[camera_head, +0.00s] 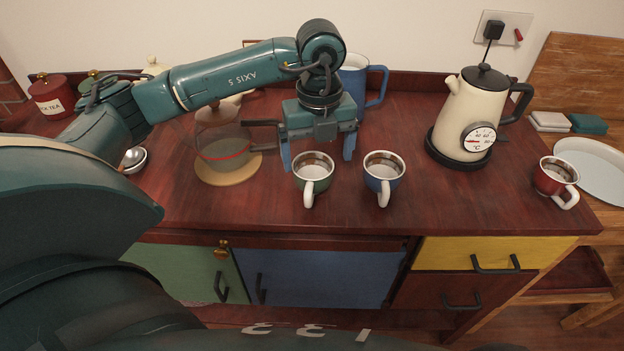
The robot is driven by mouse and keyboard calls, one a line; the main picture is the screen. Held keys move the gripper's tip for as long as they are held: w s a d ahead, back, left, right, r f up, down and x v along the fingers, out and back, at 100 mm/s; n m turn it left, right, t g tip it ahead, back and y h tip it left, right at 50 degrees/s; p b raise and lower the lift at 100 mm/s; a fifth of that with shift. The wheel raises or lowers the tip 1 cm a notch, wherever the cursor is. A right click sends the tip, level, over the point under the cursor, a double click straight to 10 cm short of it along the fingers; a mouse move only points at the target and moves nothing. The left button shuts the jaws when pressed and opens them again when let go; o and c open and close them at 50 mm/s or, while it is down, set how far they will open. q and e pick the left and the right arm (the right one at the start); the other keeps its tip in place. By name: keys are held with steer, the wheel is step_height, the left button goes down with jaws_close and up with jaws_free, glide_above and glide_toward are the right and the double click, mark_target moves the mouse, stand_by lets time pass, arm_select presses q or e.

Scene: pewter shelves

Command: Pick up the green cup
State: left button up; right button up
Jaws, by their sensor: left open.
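The green cup (313,183) stands upright on the dark red wooden countertop (350,215), with its white handle toward the front. My left gripper (317,163) is open, its two blue fingers pointing down. It is behind and just above the green cup, and nothing is between the fingers. The left finger is near the cup's rim; I cannot tell whether they touch. My right gripper is not in view.
A blue cup (383,182) stands close right of the green one. A glass pot (222,150) on a round wooden board is at left, a blue jug (374,84) behind. A cream kettle (468,112) and a red cup (552,180) are at right.

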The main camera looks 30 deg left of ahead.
arm_select(q)
steer(key=shift+s+f+p, duration=0.2)
steer(key=shift+f, duration=1.3)
steer(key=shift+s+f+p, duration=0.15)
steer(key=shift+s+f, duration=0.05)
steer(key=shift+f, duration=1.3)
steer(key=shift+c, duration=0.4)
steer(key=c, duration=1.1)
